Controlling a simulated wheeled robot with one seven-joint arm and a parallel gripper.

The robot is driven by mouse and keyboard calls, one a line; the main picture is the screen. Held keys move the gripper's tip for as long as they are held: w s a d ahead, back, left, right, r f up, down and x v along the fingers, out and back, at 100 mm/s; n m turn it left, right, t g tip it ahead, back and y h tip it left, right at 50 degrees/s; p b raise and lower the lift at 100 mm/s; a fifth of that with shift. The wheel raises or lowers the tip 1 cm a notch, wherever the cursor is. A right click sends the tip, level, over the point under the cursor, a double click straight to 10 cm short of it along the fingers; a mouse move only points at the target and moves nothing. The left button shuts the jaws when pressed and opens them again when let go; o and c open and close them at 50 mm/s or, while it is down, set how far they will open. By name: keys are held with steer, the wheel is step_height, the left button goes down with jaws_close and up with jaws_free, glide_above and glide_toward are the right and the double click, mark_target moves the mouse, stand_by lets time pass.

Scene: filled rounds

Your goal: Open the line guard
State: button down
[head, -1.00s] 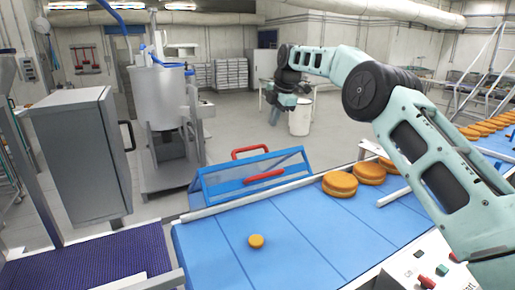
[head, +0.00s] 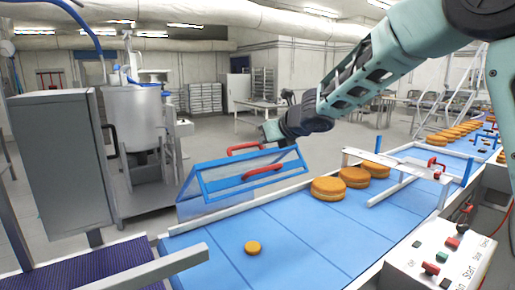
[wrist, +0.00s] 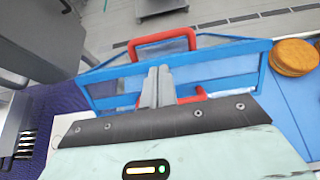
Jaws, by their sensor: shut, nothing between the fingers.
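The line guard (head: 205,187) is a blue frame with clear panels, tilted over the far edge of the blue belt. It carries one red handle (head: 262,172) on its near side and another red handle (head: 243,147) at the back. My gripper (head: 269,131) is shut and empty, just above and behind the guard in the head view. In the wrist view, the closed grey fingers (wrist: 157,75) appear in front of the guard's blue bar (wrist: 225,53), between the two red handles. The fingers partly hide the lower handle; I cannot tell whether they touch the guard.
Large orange-brown rounds (head: 328,189) stand on the blue belt (head: 300,230), with one small round (head: 252,248) nearer. A control box (head: 440,262) with buttons is at front right. A grey cabinet (head: 62,165) and a steel tank (head: 135,115) stand left.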

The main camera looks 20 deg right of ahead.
steer(key=p+x, duration=0.1)
steer(key=x, duration=0.8)
steer(key=shift+w+f, duration=0.1)
steer(key=shift+w, duration=0.15)
